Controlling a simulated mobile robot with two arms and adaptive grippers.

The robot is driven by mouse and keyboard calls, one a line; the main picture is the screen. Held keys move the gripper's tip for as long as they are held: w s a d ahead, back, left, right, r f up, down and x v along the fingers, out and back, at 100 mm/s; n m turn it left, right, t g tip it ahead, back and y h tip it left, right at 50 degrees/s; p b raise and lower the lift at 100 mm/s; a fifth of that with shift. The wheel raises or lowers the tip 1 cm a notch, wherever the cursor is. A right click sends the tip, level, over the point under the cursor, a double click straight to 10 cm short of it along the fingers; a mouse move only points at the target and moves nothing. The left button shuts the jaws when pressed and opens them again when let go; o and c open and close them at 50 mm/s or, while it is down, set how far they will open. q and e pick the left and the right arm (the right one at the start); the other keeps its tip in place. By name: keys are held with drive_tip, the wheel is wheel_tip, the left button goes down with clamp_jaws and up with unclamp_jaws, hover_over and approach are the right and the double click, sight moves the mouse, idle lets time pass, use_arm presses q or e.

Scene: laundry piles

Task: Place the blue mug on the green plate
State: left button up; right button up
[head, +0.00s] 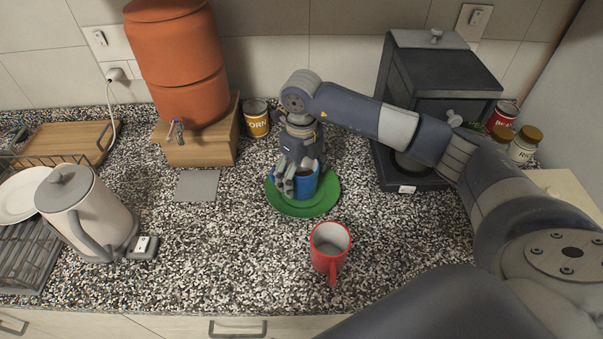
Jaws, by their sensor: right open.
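The blue mug (306,186) stands upright on the green plate (316,207), near the plate's middle. My right gripper (288,188) is at the mug, pointing down from above, with its fingers at the mug's left side. Its jaws are open, and the fingers hide part of the mug. I cannot tell whether a finger touches the mug. My left gripper is not in the head view.
A red mug (329,250) stands in front of the plate. A black coffee machine (433,85) is at the back right, an orange water dispenser (179,70) at the back left. A white kettle (88,214) and dish rack (22,258) are at left. The front left-centre counter is clear.

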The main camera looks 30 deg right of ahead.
drive_tip(key=shift+r, duration=0.25)
wheel_tip(320, 180, up, 12)
drive_tip(key=b, duration=0.3)
drive_tip(key=shift+f, duration=0.15)
idle(0.4)
